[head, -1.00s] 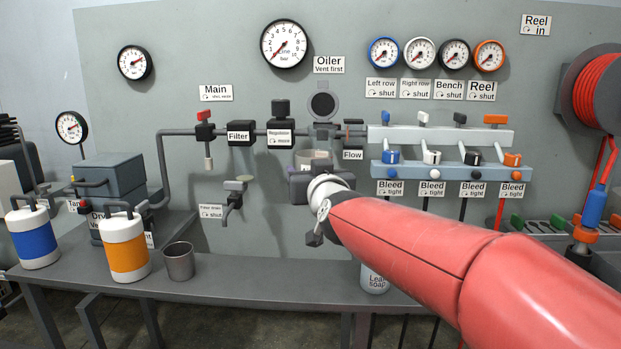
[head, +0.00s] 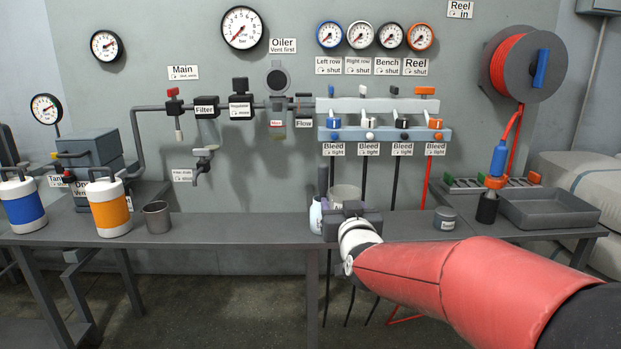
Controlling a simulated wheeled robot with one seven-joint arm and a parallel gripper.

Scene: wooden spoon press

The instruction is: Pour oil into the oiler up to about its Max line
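The oiler (head: 277,105) hangs in the pipe line on the wall panel, below its sign. A small reddish Max label (head: 276,124) shows on its lower part; the oil level is too small to read. My gripper (head: 347,218) is low over the bench, right of and below the oiler. A pale translucent cup (head: 345,192) stands up just behind it, its lower part hidden. My gripper's fingers are hidden, so I cannot tell whether they grip the cup. A blue-banded can (head: 23,207) and an orange-banded can (head: 109,212) stand on the bench at the left.
A white bottle (head: 316,217) is just left of my gripper. A grey metal cup (head: 156,217) stands near the orange-banded can. A small dark jar (head: 444,218) and a grey tray (head: 550,212) are to the right. The bench (head: 235,232) between metal cup and bottle is clear.

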